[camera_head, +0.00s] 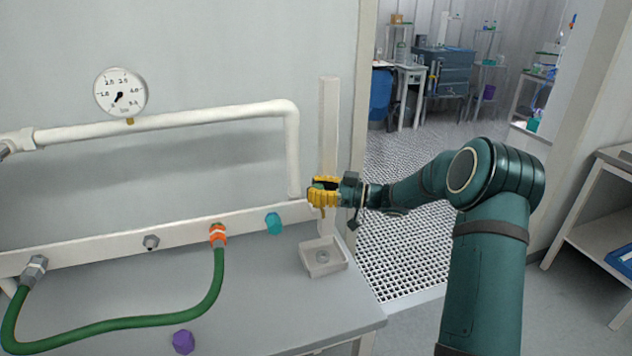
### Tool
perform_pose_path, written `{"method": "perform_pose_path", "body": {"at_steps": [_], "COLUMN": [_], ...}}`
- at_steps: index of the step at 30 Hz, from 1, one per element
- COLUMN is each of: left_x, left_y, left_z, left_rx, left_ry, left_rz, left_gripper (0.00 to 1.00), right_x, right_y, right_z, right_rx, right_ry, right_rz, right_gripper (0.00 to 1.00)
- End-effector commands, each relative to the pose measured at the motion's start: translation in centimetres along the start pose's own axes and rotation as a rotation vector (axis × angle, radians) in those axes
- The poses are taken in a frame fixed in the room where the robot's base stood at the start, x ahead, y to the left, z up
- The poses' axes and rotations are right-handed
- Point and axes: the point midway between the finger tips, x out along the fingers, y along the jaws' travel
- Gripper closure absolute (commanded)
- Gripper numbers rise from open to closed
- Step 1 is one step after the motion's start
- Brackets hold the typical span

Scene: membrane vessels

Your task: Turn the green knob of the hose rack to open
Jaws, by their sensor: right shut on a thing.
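My right gripper (324,192), with yellow fingers, is at the right end of the hose rack (110,243), in front of the pale upright post. Its fingers are shut around a small dark green piece (325,183), which looks like the green knob. The fingers hide most of it, so I cannot tell which way it is turned. A green hose (150,321) loops from a grey fitting (35,268) at the left of the rack to an orange-collared fitting (218,235). My left gripper is not in view.
A teal faceted piece (273,223) is at the rack's right part, and a purple one (183,341) is at the table's front. A small square tray (323,258) stands below my gripper. A white pipe (200,117) carries a gauge (120,93). The table between hose and tray is clear.

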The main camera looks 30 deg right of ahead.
Motion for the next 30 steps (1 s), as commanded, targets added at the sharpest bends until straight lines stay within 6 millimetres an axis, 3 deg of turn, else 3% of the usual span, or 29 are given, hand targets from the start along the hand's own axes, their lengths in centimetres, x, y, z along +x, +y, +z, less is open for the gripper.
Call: {"method": "perform_pose_path", "body": {"at_steps": [4, 16, 17, 18, 30], "left_x": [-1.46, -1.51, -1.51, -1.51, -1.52], "left_y": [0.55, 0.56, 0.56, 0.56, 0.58], "left_z": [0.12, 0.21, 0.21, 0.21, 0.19], "left_rx": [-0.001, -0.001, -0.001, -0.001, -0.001], "left_ry": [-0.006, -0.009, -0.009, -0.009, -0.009], "left_rz": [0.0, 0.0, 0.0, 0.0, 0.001], "left_gripper": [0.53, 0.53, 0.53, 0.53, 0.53], "right_x": [-0.06, -0.18, -0.19, -0.19, -0.73], "right_y": [0.1, 0.04, 0.04, 0.04, 0.11], "right_z": [-0.28, 0.01, 0.01, 0.01, 0.03], "right_rx": [0.0, -0.001, -0.001, -0.001, 0.0], "right_ry": [0.0, -0.002, -0.002, -0.002, -0.002], "right_rz": [-0.08, -0.11, -0.11, -0.11, -0.109], "right_gripper": [1.0, 1.0, 0.64, 0.55, 0.55]}}
